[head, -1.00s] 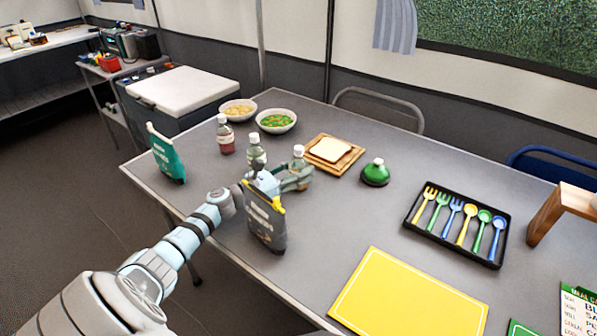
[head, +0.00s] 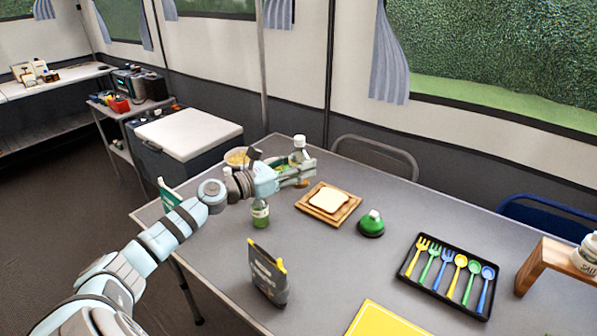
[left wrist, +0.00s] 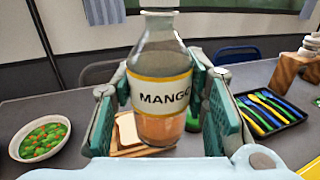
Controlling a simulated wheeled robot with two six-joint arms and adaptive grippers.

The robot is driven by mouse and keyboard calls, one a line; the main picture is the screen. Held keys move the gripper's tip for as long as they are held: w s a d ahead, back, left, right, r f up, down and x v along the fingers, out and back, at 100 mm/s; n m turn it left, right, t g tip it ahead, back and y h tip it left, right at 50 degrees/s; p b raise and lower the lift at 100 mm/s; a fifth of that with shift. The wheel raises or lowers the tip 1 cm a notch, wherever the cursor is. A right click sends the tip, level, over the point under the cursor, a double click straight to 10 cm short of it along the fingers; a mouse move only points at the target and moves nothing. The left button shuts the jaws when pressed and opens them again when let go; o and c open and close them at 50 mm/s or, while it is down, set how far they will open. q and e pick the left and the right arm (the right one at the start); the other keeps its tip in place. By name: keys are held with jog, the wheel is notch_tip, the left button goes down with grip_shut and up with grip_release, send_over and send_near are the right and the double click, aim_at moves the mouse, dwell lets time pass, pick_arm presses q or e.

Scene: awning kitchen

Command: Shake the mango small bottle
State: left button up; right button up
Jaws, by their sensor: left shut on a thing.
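In the left wrist view the bottle (left wrist: 160,60) has a white label reading MANGO, with orange contents low inside. My left gripper (head: 304,173) is shut around its body, one finger on each side. In the left wrist view the gripper (left wrist: 160,110) grips it at about label height. The bottle is held roughly upright, raised above the table behind the bread board. My right gripper is not in view.
A green bottle (head: 260,215) stands below my left wrist. A bread board (head: 345,213), green round flask (head: 371,224), cutlery tray (head: 412,274) and dark grey packet (head: 268,275) stand on the table (head: 335,265). A vegetable bowl (left wrist: 45,137) shows in the left wrist view.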

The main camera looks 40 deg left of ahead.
aim_at(299, 138)
pick_arm(q)
jog(key=o, duration=0.4)
jog(key=c, duration=0.5)
notch_tip(299, 138, up, 7)
jog(key=p, duration=0.6)
jog(key=shift+r+p, duration=0.1)
jog(key=shift+p, duration=0.25)
